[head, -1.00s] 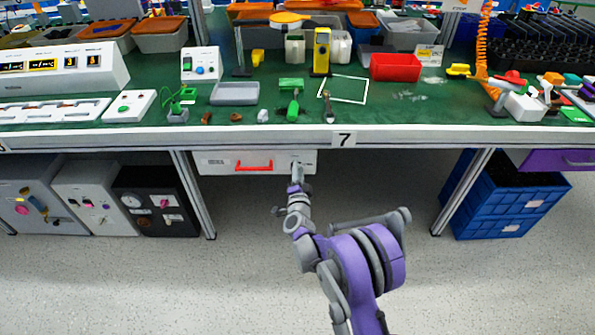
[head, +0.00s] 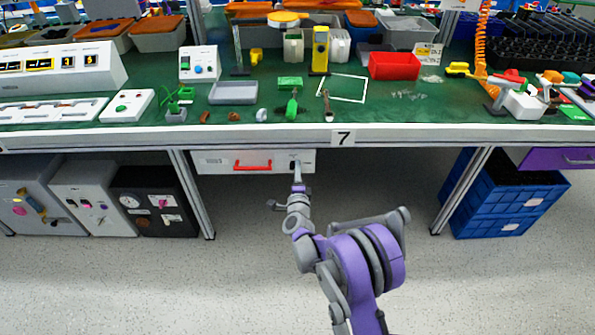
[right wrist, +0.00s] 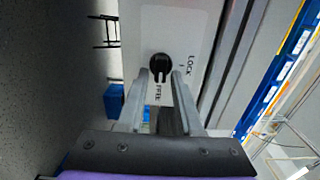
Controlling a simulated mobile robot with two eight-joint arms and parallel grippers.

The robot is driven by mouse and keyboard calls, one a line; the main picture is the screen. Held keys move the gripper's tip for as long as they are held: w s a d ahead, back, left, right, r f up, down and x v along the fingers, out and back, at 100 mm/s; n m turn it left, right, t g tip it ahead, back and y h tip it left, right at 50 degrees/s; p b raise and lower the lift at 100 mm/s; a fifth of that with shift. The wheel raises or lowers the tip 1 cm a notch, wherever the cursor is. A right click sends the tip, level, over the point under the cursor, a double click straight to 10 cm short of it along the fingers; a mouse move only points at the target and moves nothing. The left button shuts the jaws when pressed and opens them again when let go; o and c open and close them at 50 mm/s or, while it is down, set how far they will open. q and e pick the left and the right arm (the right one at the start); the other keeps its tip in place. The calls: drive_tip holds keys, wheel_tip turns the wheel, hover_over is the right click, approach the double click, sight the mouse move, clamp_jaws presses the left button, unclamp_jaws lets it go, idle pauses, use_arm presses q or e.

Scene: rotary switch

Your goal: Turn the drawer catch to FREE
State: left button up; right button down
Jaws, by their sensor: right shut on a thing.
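The white drawer front (head: 215,162) with its red handle (head: 252,165) hangs under the bench edge. The catch is a black rotary knob (right wrist: 160,67) on a white plate, with LOCK printed to its right and FREE below it in the right wrist view. Its pointer appears to face down toward FREE, though its exact angle is hard to read. My right gripper (head: 297,168) reaches the right end of the drawer. In the right wrist view its two fingers (right wrist: 161,75) are shut on the knob, one on each side. My left gripper is out of view.
The green bench top (head: 330,115) overhangs the drawer. Table legs stand either side, with cabinets (head: 155,200) at the left and blue crates (head: 505,200) at the right. The floor (head: 150,285) in front is clear.

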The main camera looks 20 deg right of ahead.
drive_tip(key=c, duration=0.8)
unclamp_jaws()
drive_tip(key=shift+c, duration=0.2)
drive_tip(key=p+v, duration=0.1)
drive_tip(key=v, duration=1)
drive_tip(key=shift+w, duration=0.1)
